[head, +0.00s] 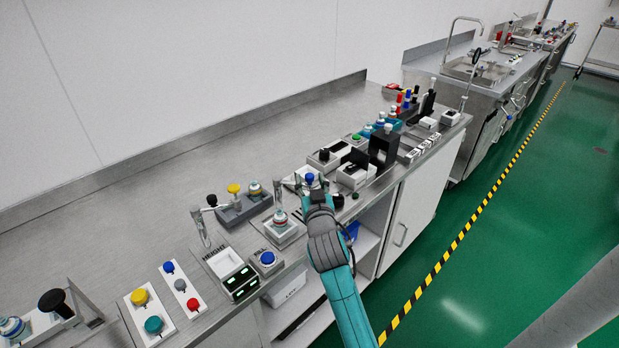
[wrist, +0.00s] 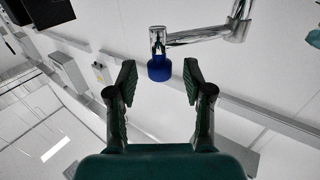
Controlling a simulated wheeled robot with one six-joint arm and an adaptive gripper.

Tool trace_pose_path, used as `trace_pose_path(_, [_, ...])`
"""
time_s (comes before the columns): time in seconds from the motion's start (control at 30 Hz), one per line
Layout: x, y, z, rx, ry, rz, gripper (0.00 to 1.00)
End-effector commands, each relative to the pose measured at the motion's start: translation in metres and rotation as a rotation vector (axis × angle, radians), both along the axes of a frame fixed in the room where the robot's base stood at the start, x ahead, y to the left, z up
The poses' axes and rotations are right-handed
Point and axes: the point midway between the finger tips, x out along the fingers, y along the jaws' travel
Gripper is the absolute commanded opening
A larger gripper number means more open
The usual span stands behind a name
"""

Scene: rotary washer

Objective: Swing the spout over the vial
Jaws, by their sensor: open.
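A chrome spout arm (wrist: 200,35) crosses the top of the wrist view, with a short upright piece at its left end carrying a blue knob (wrist: 158,69). The blue knob also shows in the head view (head: 309,178). My gripper (wrist: 158,80) is open, with one finger on each side of the knob in the picture; I see no contact. In the head view my gripper (head: 314,194) is just in front of the knob and hides part of the spout. A small clear vessel, perhaps the vial (head: 281,217), stands on a white base left of my gripper.
The steel bench (head: 150,190) holds other devices close by. A white box with green displays (head: 240,283) and a blue button (head: 267,257) stand left of my arm. A black box (head: 384,148) stands to the right. The bench's back left is clear.

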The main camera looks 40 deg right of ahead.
Motion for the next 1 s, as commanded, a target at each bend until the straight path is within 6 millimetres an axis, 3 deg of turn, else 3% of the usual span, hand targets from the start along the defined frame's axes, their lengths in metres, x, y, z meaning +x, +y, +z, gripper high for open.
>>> trace_pose_path(0.2, [0.015,-0.011,0.0,-0.001,0.001,-0.001,0.51])
trace_pose_path(0.53, [0.017,-0.012,0.0,-0.001,0.001,0.0,0.51])
trace_pose_path(0.73, [0.017,-0.012,0.0,-0.001,0.001,0.0,0.04])
trace_pose_path(0.77, [0.017,-0.012,0.0,-0.001,0.001,0.0,0.0])
trace_pose_path(1.0, [0.017,-0.012,0.0,-0.001,0.001,-0.001,0.0])
